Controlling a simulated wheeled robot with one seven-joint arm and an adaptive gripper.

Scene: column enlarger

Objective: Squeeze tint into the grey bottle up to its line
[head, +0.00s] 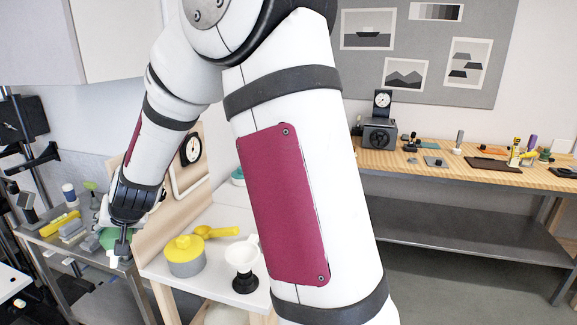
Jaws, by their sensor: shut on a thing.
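My gripper (122,243) points down at the left, above the gap between the grey side table and the white-topped table. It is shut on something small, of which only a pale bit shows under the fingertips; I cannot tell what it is. A green rounded thing (108,239) shows behind the fingers, partly hidden. I cannot make out the grey bottle or its line for certain.
The white-topped table (222,220) holds a grey pot with a yellow lid (185,256), a yellow scoop (217,232) and a white funnel on a black base (242,262). A wooden upright board (160,235) edges it. The wooden bench (450,165) stands far right. My arm hides the middle.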

